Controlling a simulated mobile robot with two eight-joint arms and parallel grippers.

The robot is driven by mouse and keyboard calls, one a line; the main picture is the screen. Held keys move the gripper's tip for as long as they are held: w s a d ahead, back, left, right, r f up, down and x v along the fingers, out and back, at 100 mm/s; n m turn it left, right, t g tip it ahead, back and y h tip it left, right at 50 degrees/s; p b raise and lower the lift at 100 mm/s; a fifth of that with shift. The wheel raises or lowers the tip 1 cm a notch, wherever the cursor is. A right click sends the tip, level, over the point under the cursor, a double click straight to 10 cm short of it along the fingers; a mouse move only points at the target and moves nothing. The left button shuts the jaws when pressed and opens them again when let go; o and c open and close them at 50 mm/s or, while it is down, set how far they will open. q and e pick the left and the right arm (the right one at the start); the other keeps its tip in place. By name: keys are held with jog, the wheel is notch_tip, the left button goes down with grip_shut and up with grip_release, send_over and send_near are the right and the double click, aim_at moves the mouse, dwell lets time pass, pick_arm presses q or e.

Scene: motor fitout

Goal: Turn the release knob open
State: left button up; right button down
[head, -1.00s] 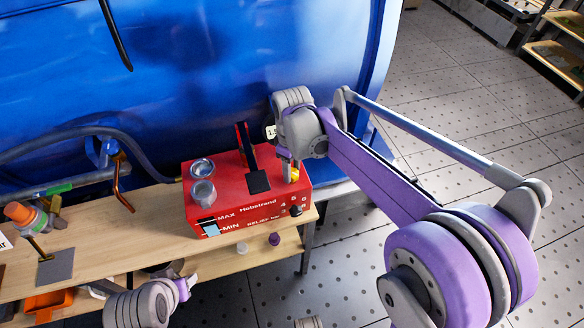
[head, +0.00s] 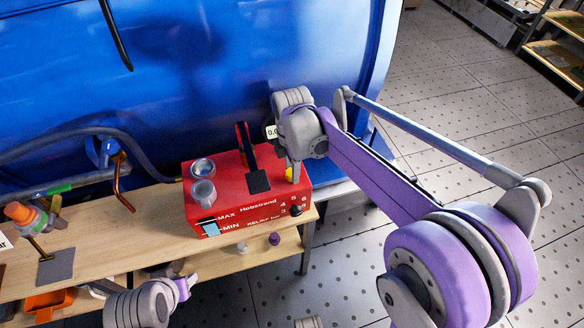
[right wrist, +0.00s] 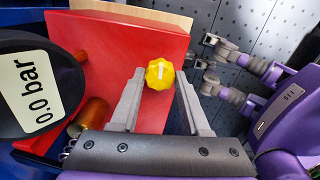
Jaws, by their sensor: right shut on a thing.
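The release knob (right wrist: 159,75) is yellow and lobed, with a white mark pointing up in the right wrist view. It sits on the red pump box (right wrist: 120,40). My right gripper (right wrist: 161,72) is shut on it, one finger on each side. In the head view the knob (head: 289,174) is a small yellow patch, mostly hidden by my right gripper (head: 292,170) at the right end of the red box (head: 225,185). The gauge (right wrist: 35,90) reads 0.0 bar. Part of my left arm shows at the lower left of the head view; its fingers are not clear.
The box stands on a wooden bench (head: 120,225) against a large blue tank (head: 200,60). A black lever (head: 258,181) and two round grey caps are on the box. A copper-coloured fitting (right wrist: 92,115) lies close to my right gripper. Open floor lies to the right.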

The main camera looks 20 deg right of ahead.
jog(key=n, duration=0.4)
jog(key=shift+n, duration=0.3)
dwell(0.3)
jog(key=shift+c, duration=1.9)
grip_release()
notch_tip(320, 180, up, 11)
jog(key=shift+p, duration=0.45)
jog(key=shift+f, duration=0.1)
